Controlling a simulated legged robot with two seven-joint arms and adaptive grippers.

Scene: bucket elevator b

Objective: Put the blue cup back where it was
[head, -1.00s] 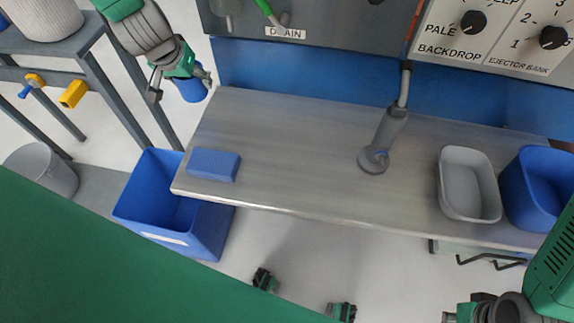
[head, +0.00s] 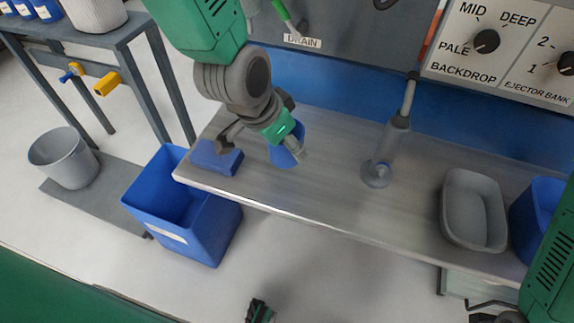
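The blue cup (head: 287,150) is in the head view over the left part of the metal bench (head: 320,195). My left gripper (head: 268,143) reaches in from above and is shut on the cup. The hand hides much of the cup, and I cannot tell whether its bottom touches the bench. A blue block (head: 213,157) lies on the bench just left of the cup. My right arm is at the lower right edge; its gripper is not clearly in view.
A blue bin (head: 210,235) stands on the floor below the bench's left end. A grey bucket (head: 62,160) stands farther left. A grey tray (head: 474,212) and a blue container (head: 540,210) are at the bench's right. A spout (head: 380,165) stands mid-bench. Shelving (head: 110,40) is upper left.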

